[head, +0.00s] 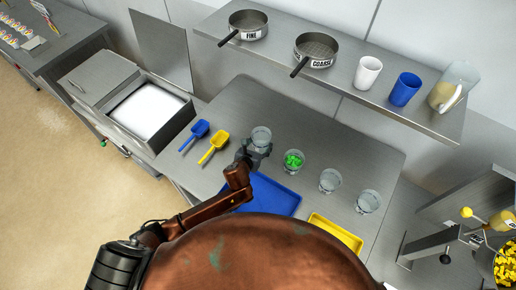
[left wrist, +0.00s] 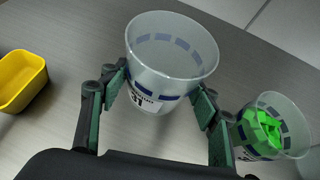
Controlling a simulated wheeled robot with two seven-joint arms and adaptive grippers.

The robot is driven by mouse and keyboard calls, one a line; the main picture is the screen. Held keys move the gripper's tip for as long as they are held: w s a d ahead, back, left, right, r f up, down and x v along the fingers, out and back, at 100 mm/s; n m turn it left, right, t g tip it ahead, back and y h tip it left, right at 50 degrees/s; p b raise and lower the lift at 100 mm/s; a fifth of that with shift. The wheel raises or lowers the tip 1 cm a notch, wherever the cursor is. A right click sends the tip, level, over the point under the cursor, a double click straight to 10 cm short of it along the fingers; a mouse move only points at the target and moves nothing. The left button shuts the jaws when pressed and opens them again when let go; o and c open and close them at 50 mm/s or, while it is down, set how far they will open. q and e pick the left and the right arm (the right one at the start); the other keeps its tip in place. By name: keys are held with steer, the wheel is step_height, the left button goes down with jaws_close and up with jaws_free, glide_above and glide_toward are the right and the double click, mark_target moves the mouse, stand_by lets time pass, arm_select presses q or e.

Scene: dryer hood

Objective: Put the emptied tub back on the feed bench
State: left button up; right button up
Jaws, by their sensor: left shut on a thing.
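My left gripper (head: 255,151) is shut on a clear, empty tub (head: 261,136) over the grey bench (head: 240,98). In the left wrist view, the gripper's fingers (left wrist: 158,98) press on both sides of the tub (left wrist: 170,62), which has blue dashes and a label reading 31. The tub looks upright; I cannot tell whether its base touches the bench. To its right stands a tub of green pieces (head: 292,161), also in the left wrist view (left wrist: 268,130). Two more clear tubs (head: 330,180) (head: 368,202) stand further right. My right gripper is not in view.
Blue and yellow scoops (head: 213,146) lie left of my gripper. A blue tray (head: 270,196) and a yellow tray (head: 336,234) lie at the bench's near side. The shelf (head: 330,80) behind holds sieves and cups. An open hopper (head: 148,108) stands left.

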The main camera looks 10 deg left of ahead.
arm_select(q)
steer(key=shift+w+a+f, duration=0.15)
steer(key=shift+f, duration=0.85)
steer(key=shift+w+a+f, duration=0.1)
steer(key=shift+f, duration=0.9)
steer(key=o, duration=1.5)
steer(key=shift+f, duration=0.1)
steer(key=shift+o, duration=0.2)
steer(key=shift+r, duration=0.2)
steer(key=v, duration=1.2)
steer(key=shift+p, duration=0.35)
